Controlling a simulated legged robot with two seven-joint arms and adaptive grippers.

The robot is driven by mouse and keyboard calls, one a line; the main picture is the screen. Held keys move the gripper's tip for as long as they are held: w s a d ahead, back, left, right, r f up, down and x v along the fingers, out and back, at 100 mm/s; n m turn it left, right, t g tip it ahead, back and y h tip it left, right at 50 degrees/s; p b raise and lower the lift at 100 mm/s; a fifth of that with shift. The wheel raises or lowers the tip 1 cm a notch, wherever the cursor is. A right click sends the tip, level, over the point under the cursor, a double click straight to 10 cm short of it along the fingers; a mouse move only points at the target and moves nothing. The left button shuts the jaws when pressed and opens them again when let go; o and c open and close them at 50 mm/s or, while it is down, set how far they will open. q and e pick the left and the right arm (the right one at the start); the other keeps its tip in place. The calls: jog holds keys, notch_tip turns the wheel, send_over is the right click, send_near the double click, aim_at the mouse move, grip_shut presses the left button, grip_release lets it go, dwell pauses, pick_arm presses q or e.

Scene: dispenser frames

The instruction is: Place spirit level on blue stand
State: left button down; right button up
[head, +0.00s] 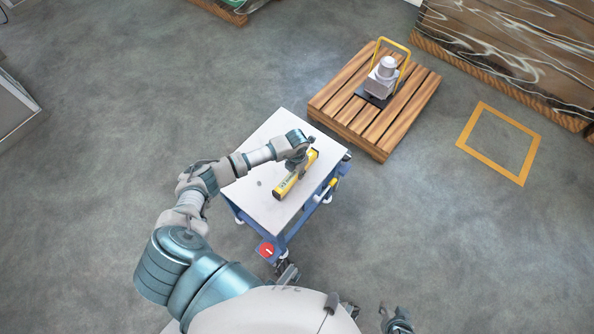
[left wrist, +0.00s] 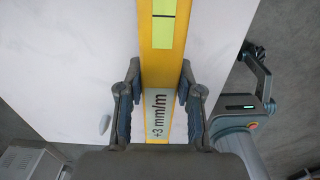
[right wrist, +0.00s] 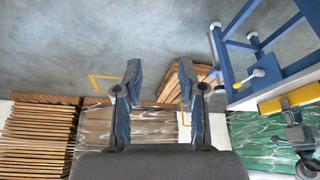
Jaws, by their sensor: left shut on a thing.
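The yellow spirit level (head: 284,188) lies lengthwise over the white top of the blue stand (head: 270,128), near its right edge. My left gripper (head: 298,167) is shut on the level near the middle. In the left wrist view the fingers (left wrist: 160,85) press its two sides, and a "+3 mm/m" label and a green-yellow vial show. I cannot tell whether the level touches the top. My right gripper (head: 398,323) is low at the bottom edge; in the right wrist view its fingers (right wrist: 159,75) are apart and empty. The level also shows there (right wrist: 292,97).
A wooden pallet (head: 355,121) with a grey device under a yellow handle (head: 386,67) stands behind the stand. A yellow square (head: 501,142) marks the floor at right.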

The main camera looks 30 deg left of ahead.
pick_arm(q)
jog(key=c, duration=0.8)
grip_release()
jog(key=shift+o, duration=0.2)
